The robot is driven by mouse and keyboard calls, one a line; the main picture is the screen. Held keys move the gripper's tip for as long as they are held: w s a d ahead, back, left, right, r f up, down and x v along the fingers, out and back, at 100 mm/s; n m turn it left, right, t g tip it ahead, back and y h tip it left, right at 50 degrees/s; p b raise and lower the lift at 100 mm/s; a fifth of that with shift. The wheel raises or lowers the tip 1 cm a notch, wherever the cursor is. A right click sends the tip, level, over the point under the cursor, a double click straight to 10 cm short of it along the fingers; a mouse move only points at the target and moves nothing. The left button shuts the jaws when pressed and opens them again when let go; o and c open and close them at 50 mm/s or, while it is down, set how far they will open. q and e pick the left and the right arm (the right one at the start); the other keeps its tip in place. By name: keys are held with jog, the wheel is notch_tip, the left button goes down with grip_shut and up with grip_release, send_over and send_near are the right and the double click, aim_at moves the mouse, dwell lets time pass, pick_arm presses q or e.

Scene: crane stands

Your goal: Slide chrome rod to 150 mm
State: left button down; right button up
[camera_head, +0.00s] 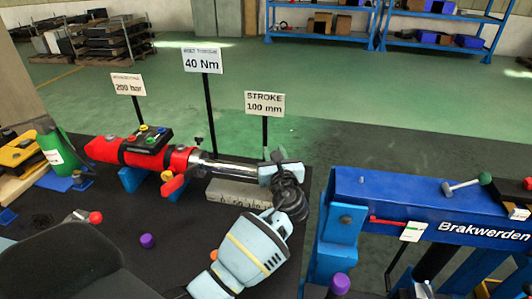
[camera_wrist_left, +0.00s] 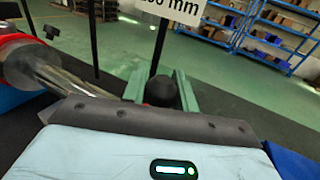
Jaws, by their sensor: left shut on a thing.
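The red cylinder (camera_head: 110,151) lies on blue supports on the dark bench in the head view. Its chrome rod (camera_head: 228,170) sticks out to the right, and it also shows at the left of the left wrist view (camera_wrist_left: 55,78). A ruler block (camera_head: 235,194) lies just below the rod. My left gripper (camera_head: 280,170) is at the rod's right end, shut on the rod end. In the left wrist view a dark rounded piece (camera_wrist_left: 161,92) sits between its fingers. Contact details are partly hidden by the gripper. My right gripper is not in view.
A sign (camera_head: 265,104) reads "STROKE 100 mm" behind the rod. A blue crane beam (camera_head: 400,198) stands at the right, across a gap from the bench.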

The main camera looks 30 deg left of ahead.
pick_arm(q)
jog(key=c, duration=1.1)
grip_release()
jog(key=v, duration=0.7)
jog(key=shift+s+d, duration=0.2)
jog(key=shift+s, duration=0.05)
